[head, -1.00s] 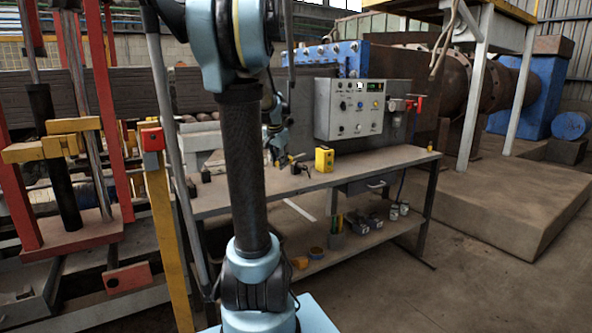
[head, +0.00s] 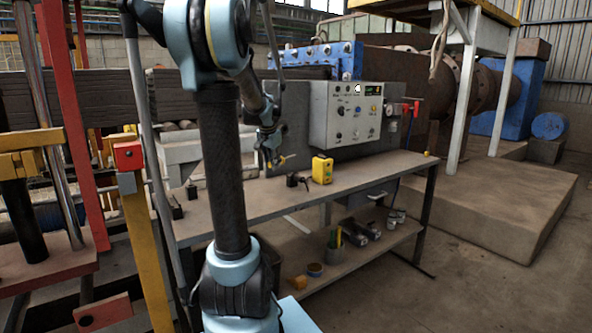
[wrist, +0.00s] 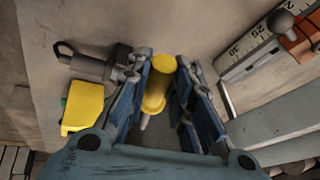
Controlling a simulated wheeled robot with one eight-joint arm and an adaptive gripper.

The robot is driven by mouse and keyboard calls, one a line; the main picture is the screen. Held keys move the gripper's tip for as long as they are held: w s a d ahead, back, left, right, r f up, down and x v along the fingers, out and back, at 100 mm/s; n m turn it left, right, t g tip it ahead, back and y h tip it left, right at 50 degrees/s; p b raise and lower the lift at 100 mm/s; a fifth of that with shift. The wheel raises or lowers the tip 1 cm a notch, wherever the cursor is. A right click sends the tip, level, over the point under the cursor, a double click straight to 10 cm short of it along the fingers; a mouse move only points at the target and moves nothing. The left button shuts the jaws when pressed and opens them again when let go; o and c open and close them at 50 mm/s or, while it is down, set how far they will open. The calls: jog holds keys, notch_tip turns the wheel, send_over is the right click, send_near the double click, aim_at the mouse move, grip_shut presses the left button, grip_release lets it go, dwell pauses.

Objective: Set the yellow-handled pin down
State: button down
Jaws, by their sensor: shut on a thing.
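My gripper (head: 272,157) is above the workbench top (head: 240,210), left of the yellow box. In the wrist view its blue fingers (wrist: 163,72) are shut on the yellow-handled pin (wrist: 157,82). The pin's thick yellow handle lies between the fingers, and its thin pale shaft shows toward the palm. In the head view the pin (head: 287,160) is a small yellow piece beside the fingers, apparently clear of the bench top.
The yellow box (head: 322,170) stands on the bench, with a small dark fixture (head: 293,180) left of it. The grey control panel (head: 345,115) rises behind. A scale strip (wrist: 250,50) shows in the wrist view. The bench's right part is clear.

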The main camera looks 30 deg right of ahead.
jog(key=shift+w+d+f, duration=0.25)
jog(key=shift+d+f, duration=0.35)
jog(key=shift+d, duration=1.5)
jog(key=shift+w+d+f, duration=0.3)
jog(key=shift+d+f, duration=0.25)
jog(key=shift+d, duration=1.6)
jog(key=shift+w+d+f, duration=0.25)
jog(key=shift+d+f, duration=0.35)
jog(key=shift+d, duration=1.5)
jog(key=shift+f, duration=0.6)
jog(key=c, duration=1.4)
grip_release()
